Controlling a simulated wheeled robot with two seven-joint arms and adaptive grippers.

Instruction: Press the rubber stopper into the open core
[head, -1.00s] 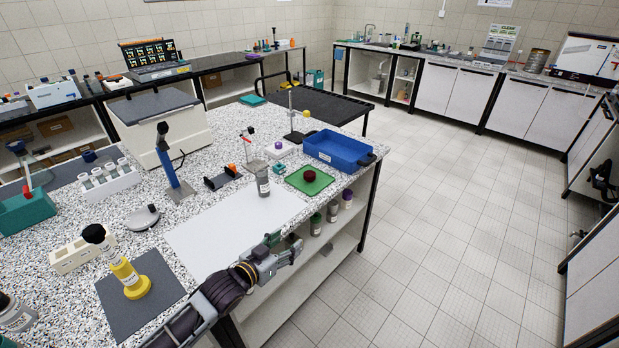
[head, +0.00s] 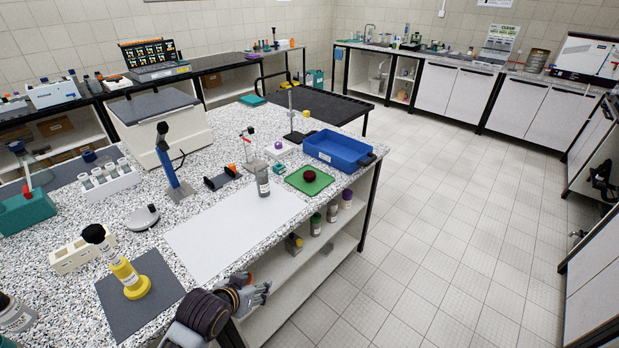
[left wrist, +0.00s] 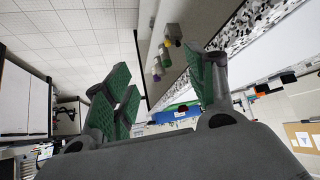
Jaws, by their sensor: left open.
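A dark red, round piece, which looks like the rubber stopper (head: 310,176), sits on a green mat (head: 320,188) near the bench's right edge in the head view. A grey labelled cylinder (head: 263,184), possibly the core, stands upright at the back of the white sheet; whether its top is open cannot be made out. My left gripper (head: 262,290) is beyond the bench's front edge, low and well apart from both. In the left wrist view its green-padded fingers (left wrist: 165,78) are spread with nothing between them. My right gripper is not in view.
A blue tray (head: 338,150) stands behind the green mat. The white sheet (head: 225,232) is mostly clear.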

